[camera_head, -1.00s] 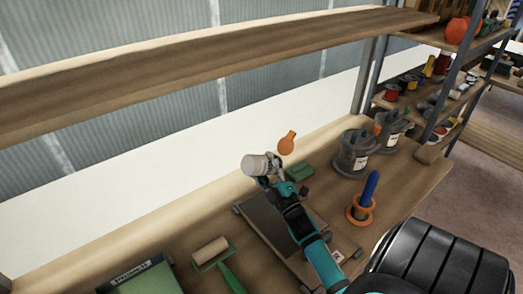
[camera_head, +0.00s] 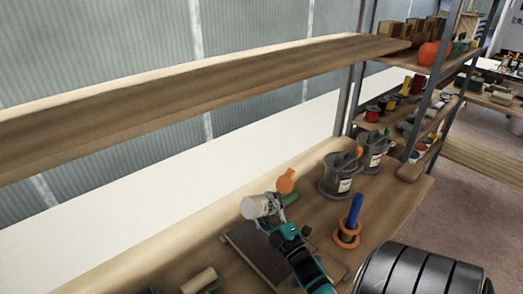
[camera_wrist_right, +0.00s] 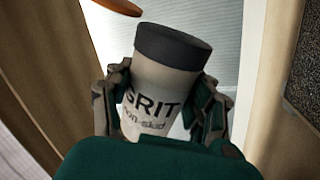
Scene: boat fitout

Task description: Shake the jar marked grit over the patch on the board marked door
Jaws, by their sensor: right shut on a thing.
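My right gripper (camera_head: 278,215) is shut on the grit jar (camera_head: 255,206), which it holds above the bench near the far end of a dark board (camera_head: 255,258). In the right wrist view the jar (camera_wrist_right: 168,85) is grey-white with a dark cap and the words "GRIT non-slid" or similar. The right gripper's fingers (camera_wrist_right: 165,100) press on both its sides. In the head view the jar looks tilted. The dark board lies flat under my right arm, which hides part of it. Its marking and any patch cannot be made out. My left gripper is not in view.
An orange object (camera_head: 286,181) and a green block (camera_head: 290,198) are just beyond the jar. Two grey cans (camera_head: 340,174) stand at the back right. A blue-handled tool (camera_head: 354,212) stands in an orange ring (camera_head: 346,236). A roller (camera_head: 200,281) lies front left. A wooden shelf (camera_head: 190,85) runs above.

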